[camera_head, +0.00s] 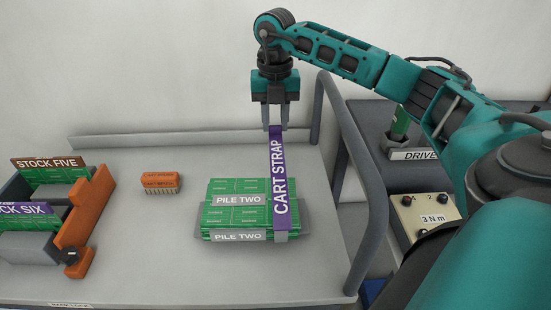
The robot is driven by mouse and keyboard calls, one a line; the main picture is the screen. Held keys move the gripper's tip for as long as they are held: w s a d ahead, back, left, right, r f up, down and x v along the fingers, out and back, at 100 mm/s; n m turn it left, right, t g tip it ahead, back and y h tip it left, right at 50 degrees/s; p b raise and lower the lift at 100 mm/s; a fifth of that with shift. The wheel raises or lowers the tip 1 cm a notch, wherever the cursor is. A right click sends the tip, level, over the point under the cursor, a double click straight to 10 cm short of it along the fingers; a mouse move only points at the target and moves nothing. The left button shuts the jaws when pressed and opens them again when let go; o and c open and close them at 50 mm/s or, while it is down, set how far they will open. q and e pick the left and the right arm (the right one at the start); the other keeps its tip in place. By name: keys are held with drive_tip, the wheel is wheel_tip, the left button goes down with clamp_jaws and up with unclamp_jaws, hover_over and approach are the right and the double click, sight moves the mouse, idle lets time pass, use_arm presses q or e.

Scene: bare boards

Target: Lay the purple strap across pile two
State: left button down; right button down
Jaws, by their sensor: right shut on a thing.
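The purple strap (280,190), lettered CART STRAP, runs from my right gripper down over the right part of pile two. Pile two (236,205) is a stack of green boards with two grey PILE TWO labels, on the grey cart top. The strap's near end meets a grey piece at the pile's front right edge. My right gripper (274,122) points down behind the pile and is shut on the strap's far end. Whether the strap touches the boards all along cannot be told. My left gripper is not in view.
Racks labelled STOCK FIVE (48,162) and STOCK SIX stand at the left with an orange frame (86,212). A grey rail (350,160) edges the cart's right side. A 3 Nm box (425,215) stands beyond it.

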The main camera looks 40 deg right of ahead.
wheel_tip(320, 180, down, 12)
drive_tip(key=shift+r, duration=0.2)
drive_tip(key=shift+f, duration=0.15)
drive_tip(key=c, duration=0.8)
unclamp_jaws()
wheel_tip(320, 180, up, 12)
drive_tip(key=shift+r, duration=0.2)
drive_tip(key=shift+f, duration=0.1)
